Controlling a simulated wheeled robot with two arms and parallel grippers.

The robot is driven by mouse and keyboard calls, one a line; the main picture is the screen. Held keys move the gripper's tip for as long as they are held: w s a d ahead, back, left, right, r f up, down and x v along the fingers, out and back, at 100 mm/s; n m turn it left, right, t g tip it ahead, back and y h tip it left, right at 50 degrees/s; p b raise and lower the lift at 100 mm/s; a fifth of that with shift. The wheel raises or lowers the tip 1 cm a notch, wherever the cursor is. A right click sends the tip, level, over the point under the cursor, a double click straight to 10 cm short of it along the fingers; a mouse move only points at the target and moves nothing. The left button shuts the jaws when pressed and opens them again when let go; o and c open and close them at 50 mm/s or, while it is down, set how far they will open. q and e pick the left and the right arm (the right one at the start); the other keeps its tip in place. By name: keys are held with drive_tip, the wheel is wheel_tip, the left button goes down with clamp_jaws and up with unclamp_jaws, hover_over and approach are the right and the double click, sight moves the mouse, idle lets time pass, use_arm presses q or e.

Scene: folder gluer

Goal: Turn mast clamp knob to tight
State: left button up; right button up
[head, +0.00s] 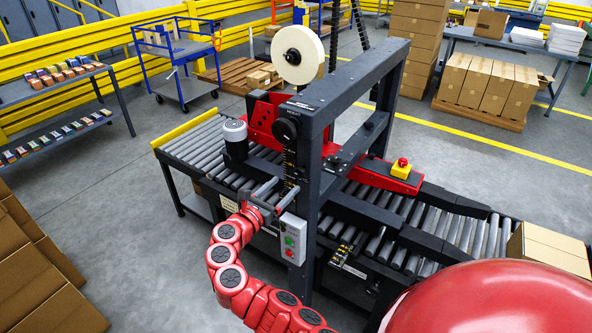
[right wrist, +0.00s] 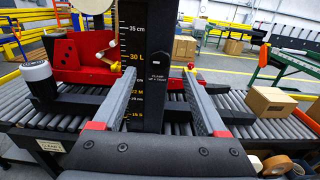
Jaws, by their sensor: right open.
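The black mast (right wrist: 145,50) carries a yellow height scale and a small white label about the clamp, which seems to read up = tight. The mast also shows in the head view (head: 291,165) on the near side of the machine. A dark round knob-like part (head: 286,129) sits near its top; I cannot tell if it is the clamp knob. My right gripper (head: 268,190) is at the mast's lower part. In the right wrist view its two fingers (right wrist: 152,88) are spread, with the mast beyond and between them. Nothing is seen held. My left gripper is not in view.
A grey button box (head: 292,239) hangs just right of my right gripper. A white-topped motor (head: 235,137) stands left of the mast. Rollers (right wrist: 255,107) run behind, with a carton (right wrist: 273,101) on them. Open floor (head: 140,200) lies left of the machine.

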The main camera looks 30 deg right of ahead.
sight(298, 173)
drive_tip(key=p+x, duration=0.1)
drive_tip(key=x, duration=0.6)
drive_tip(key=shift+d, duration=0.1)
clamp_jaws()
